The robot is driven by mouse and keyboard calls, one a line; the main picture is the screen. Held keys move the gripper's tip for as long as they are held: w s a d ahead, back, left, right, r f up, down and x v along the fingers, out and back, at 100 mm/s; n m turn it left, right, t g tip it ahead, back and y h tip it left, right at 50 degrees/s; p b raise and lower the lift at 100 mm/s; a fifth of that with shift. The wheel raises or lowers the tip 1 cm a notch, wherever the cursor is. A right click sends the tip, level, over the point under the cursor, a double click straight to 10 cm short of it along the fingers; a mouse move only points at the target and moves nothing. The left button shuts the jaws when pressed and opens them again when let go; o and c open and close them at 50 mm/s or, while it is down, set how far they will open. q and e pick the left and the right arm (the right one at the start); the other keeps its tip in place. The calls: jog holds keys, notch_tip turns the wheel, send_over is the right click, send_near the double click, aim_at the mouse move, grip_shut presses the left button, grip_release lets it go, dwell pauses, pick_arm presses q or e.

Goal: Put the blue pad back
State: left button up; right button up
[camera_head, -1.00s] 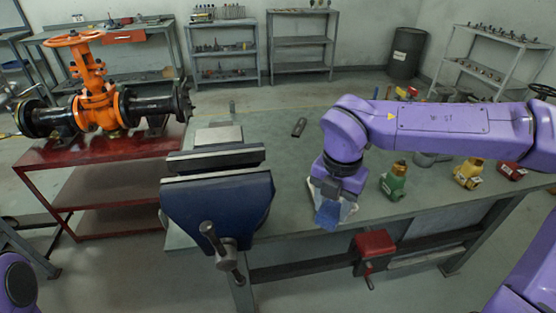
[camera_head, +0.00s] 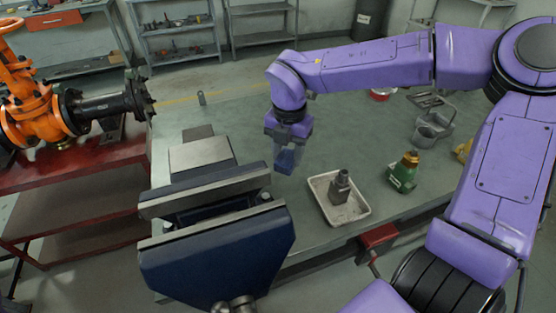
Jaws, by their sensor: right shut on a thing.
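The blue pad (camera_head: 286,160) is a small blue piece at the tip of my right gripper (camera_head: 287,150). My right gripper points down over the green bench top (camera_head: 235,122), between the blue vise (camera_head: 215,255) and a white tray (camera_head: 361,210). It is shut on the pad, and its fingers hide part of it. I cannot tell whether the pad touches the bench. The vise has wide grey jaws with a gap between them, at the lower left. My left gripper is not in view.
The tray holds a dark metal part (camera_head: 340,187). A green valve with a brass top (camera_head: 404,172) stands to its right, with a grey metal holder (camera_head: 432,122) behind. An orange gate valve (camera_head: 35,100) stands on a red table at left.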

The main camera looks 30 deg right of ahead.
jog(key=w+d+f, duration=0.1)
jog(key=w+f, duration=0.3)
jog(key=w+d+f+p, duration=0.1)
jog(key=w+f, duration=0.1)
jog(key=w, duration=0.1)
jog(key=shift+w+d+f, duration=0.1)
jog(key=shift+d+f, duration=0.15)
jog(key=shift+d, duration=0.05)
jog(key=f, duration=0.2)
jog(key=w+f, duration=0.1)
jog(key=f, duration=0.1)
jog(key=shift+d+f+p, duration=0.1)
jog(key=shift+p, duration=0.2)
jog(key=shift+s, duration=0.1)
jog(key=shift+s+f, duration=0.1)
jog(key=shift+f, duration=0.05)
jog(key=o, duration=1)
notch_tip(320, 180, up, 12)
jog(key=shift+r+b, duration=0.25)
jog(key=shift+b, duration=0.2)
